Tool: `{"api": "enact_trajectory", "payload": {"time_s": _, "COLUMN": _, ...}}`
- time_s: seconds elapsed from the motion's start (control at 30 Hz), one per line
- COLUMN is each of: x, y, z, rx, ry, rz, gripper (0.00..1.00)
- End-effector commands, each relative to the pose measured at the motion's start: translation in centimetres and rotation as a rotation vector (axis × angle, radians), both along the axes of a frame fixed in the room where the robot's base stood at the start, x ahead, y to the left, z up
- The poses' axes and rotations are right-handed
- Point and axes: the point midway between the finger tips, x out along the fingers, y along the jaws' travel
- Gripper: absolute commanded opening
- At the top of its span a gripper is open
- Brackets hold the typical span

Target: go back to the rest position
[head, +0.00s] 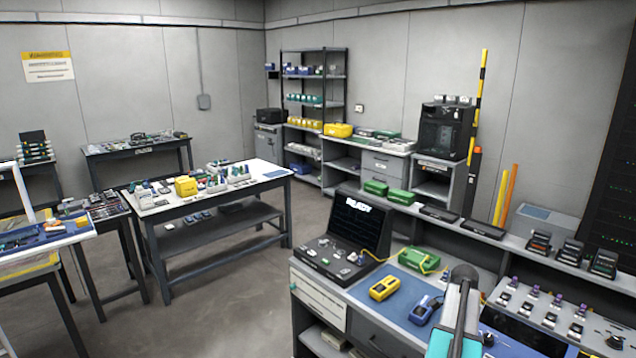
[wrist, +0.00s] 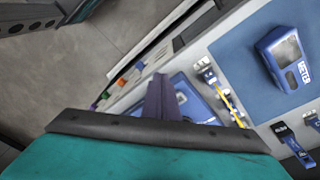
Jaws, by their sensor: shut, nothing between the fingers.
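My gripper (wrist: 163,98) shows in the wrist view as dark fingers held together beyond a teal body, with nothing between them. It points over the edge of a workbench and hangs above it. In the head view, part of my arm (head: 462,310), grey and teal, stands over the front bench at lower right. The fingertips cannot be made out there. The rest position itself is not marked in either view.
On the front bench lie a yellow handheld device (head: 384,288), a blue handheld device (head: 424,310), also in the wrist view (wrist: 284,60), and a dark unit with a raised screen (head: 360,222). A white-topped table (head: 262,173) stands left. The floor (head: 225,290) between is clear.

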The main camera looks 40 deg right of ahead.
Motion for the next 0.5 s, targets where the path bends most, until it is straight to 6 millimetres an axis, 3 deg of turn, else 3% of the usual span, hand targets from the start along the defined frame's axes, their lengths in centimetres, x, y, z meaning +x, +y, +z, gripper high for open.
{"api": "enact_trajectory", "payload": {"time_s": 0.03, "x": 1.7, "y": 1.4, "z": -0.4, "rx": 0.005, "ry": -0.001, "rz": 0.057, "gripper": 0.0}}
{"api": "enact_trajectory", "payload": {"time_s": 0.2, "x": 6.4, "y": 5.2, "z": -1.8, "rx": 0.017, "ry": -0.003, "rz": 0.24, "gripper": 0.0}}
{"api": "enact_trajectory", "payload": {"time_s": 0.5, "x": 13.7, "y": 12.9, "z": -3.9, "rx": 0.04, "ry": -0.006, "rz": 0.561, "gripper": 0.0}}
